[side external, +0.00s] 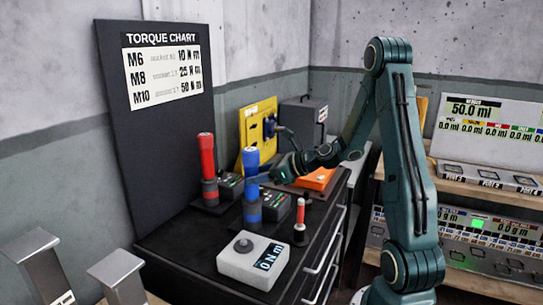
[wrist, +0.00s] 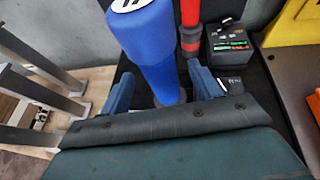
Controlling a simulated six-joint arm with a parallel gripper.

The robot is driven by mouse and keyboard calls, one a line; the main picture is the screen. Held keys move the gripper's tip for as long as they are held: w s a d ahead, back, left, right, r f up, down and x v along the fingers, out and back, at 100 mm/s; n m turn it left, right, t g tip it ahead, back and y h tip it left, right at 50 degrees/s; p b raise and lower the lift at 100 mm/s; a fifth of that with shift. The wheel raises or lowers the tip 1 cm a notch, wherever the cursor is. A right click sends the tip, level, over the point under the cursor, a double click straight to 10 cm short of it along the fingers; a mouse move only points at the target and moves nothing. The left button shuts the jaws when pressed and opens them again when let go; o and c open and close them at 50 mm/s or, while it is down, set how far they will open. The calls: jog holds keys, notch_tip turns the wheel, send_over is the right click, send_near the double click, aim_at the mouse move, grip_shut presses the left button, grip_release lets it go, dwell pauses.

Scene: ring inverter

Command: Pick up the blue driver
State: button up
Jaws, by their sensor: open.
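The blue driver (side external: 252,160) stands upright on the black cabinet top, with its lower part by a dark holder. My gripper (side external: 272,177) is just to its right in the side view, near the lower end of its handle. In the wrist view, the blue driver (wrist: 148,45) rises between the two blue fingers of my gripper (wrist: 160,82). The fingers are open, with a visible gap on the left; contact on the right is unclear. The driver's lower end is hidden behind my gripper's body in the wrist view.
A red driver (side external: 207,155) stands behind the blue one, beside a dark box (wrist: 228,38). A small red-handled tool (side external: 300,212) stands at the front right. A grey button box (side external: 253,262) sits at the front. A torque chart (side external: 163,68) hangs on the black panel.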

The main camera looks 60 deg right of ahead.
aim_at(246, 177)
jog(key=shift+x, duration=2.45)
jog(key=shift+r, duration=0.15)
jog(key=c, duration=1.2)
notch_tip(246, 177, up, 20)
